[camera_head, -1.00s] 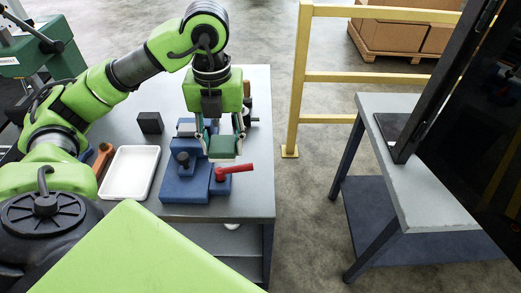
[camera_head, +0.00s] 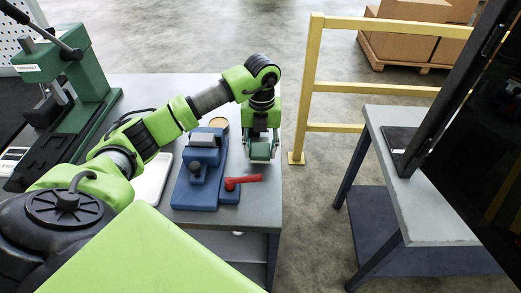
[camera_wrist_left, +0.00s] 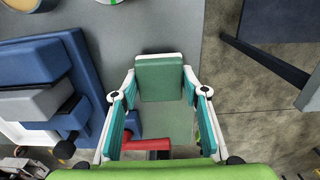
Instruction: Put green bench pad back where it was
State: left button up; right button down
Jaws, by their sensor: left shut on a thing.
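The green bench pad (camera_head: 260,153) is a small green block between the fingers of my left gripper (camera_head: 261,147). My left gripper is shut on it, over the right part of the grey bench, right of the blue vise. In the left wrist view the pad (camera_wrist_left: 160,78) shows between the two teal-lined fingers (camera_wrist_left: 160,115), with grey bench top around it. I cannot tell whether the pad touches the bench. My right gripper is not in view.
The blue vise (camera_head: 196,193) with a red handle (camera_head: 243,181) stands left of the pad. A white tray (camera_head: 152,183) is partly behind my arm. A green press (camera_head: 88,85) stands at the left. A yellow railing (camera_head: 308,100) is beyond the bench's right edge.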

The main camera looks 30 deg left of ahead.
pick_arm(q)
jog(key=shift+f, duration=0.8)
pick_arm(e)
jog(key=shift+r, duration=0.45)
pick_arm(q)
jog(key=shift+f, duration=0.1)
jog(key=shift+f, duration=0.15)
jog(key=o, duration=1)
jog(key=shift+c, duration=0.2)
jog(key=shift+o, duration=0.6)
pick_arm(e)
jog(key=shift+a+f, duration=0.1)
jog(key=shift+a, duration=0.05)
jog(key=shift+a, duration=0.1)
